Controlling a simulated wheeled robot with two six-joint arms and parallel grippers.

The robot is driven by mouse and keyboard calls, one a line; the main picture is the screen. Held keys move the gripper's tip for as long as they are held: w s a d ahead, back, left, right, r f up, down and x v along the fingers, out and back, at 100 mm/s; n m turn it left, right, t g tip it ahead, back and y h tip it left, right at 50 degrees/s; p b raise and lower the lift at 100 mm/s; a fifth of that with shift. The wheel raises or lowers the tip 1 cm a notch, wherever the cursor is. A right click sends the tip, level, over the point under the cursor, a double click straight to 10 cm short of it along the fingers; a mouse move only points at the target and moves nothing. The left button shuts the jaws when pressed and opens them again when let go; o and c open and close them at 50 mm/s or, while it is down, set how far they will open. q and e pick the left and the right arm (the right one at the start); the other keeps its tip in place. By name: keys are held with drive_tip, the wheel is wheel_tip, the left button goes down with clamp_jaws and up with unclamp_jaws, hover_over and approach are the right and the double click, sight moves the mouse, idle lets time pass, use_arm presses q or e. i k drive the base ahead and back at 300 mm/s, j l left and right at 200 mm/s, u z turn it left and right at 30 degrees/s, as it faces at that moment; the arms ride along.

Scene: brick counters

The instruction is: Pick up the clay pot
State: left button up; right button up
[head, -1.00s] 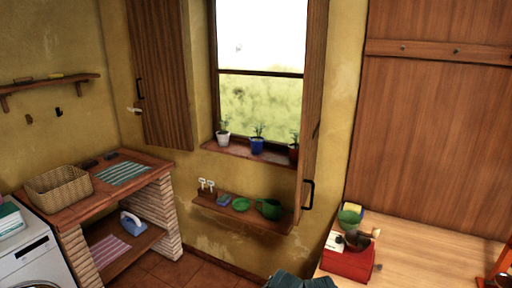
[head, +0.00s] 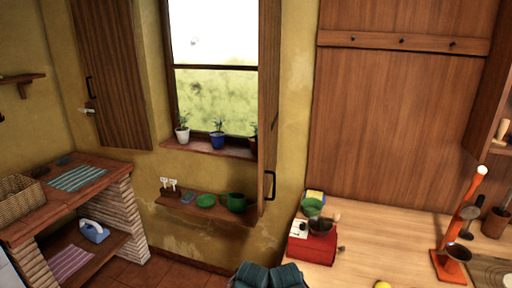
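A reddish-brown pot with a plant, which looks like the clay pot (head: 253,146), stands at the right end of the windowsill (head: 205,148). The open right shutter hides part of it. A blue pot (head: 217,141) and a white pot (head: 183,136) stand to its left on the same sill. Neither of my grippers is in view.
A wall shelf (head: 205,209) below holds a green cup (head: 236,202), a green bowl and small items. The right shutter (head: 268,100) stands open beside the sill. A wooden counter (head: 350,262) at right holds a red grinder (head: 312,247) and an orange stand (head: 449,263).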

sight(254, 144)
drive_tip(key=i+j, duration=0.6)
drive_tip(key=j, duration=0.15)
drive_tip(key=i+j, duration=1.15)
drive_tip(key=j, duration=0.3)
drive_tip(key=i+j+z, duration=0.3)
drive_tip(key=j, duration=0.25)
drive_tip(key=z, duration=1.35)
